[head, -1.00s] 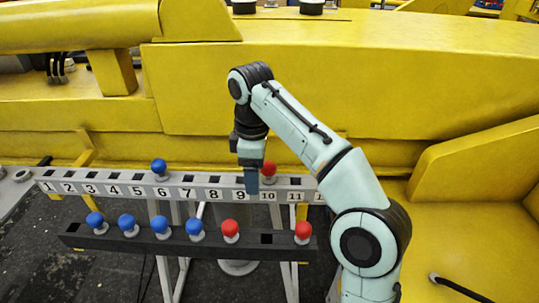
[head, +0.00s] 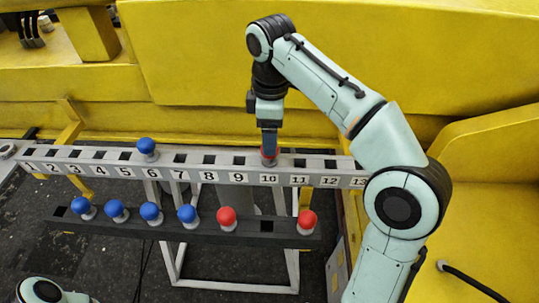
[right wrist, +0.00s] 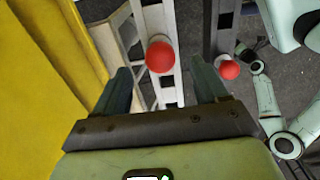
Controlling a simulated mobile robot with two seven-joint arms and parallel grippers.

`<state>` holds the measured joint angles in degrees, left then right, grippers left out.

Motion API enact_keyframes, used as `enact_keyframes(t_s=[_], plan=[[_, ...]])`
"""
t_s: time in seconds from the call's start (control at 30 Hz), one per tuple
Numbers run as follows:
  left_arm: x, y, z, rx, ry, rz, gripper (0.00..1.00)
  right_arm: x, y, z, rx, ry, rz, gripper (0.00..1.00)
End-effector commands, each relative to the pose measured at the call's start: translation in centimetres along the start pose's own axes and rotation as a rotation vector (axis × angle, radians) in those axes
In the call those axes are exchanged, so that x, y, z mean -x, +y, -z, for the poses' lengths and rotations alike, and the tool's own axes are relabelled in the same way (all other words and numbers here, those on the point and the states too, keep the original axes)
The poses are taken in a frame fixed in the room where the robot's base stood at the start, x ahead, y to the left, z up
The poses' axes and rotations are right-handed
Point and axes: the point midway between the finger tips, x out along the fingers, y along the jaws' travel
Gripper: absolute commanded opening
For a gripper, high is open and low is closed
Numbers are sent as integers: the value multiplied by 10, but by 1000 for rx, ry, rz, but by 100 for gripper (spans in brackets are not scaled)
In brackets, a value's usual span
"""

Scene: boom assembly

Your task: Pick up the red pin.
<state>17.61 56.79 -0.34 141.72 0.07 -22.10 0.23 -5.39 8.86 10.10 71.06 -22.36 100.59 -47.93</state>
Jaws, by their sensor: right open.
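The grey numbered rail (head: 210,177) holds a red pin (head: 269,161) at slot 10. My right gripper (head: 268,148) points down over this pin and partly hides it in the head view. In the right wrist view the gripper (right wrist: 160,66) is open, and the red pin's round head (right wrist: 160,57) shows between its fingertips, with gaps on both sides. I cannot tell whether a finger touches it. Two other red pins stand on the dark lower rail, one at the middle (head: 227,217) and one at the right (head: 307,220). My left gripper is not in view.
A blue pin (head: 147,147) stands in the grey rail near slot 6. Several blue pins (head: 151,212) stand in the dark rail (head: 262,240) in front. A large yellow boom (head: 190,75) rises close behind the grey rail. The grey rail's slots 7 to 9 are empty.

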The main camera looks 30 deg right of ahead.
Motion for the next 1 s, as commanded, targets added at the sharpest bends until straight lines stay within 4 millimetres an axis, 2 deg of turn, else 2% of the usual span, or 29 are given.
enact_keyframes(t_s=[0.03, 0.27, 0.53, 0.67, 0.87, 1.0], plan=[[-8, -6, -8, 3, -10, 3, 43, -13, -2, -1, -1, -5, 7, 72], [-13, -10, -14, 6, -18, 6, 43, -29, -1, 0, 0, -4, 5, 72], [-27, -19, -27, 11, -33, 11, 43, -68, -1, 1, 0, -5, 6, 72], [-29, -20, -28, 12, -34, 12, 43, -74, 0, 2, -1, -3, 3, 72], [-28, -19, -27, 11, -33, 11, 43, -73, 0, 2, 0, -2, 1, 72], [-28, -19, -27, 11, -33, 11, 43, -73, 0, 2, 0, -2, 1, 27]])
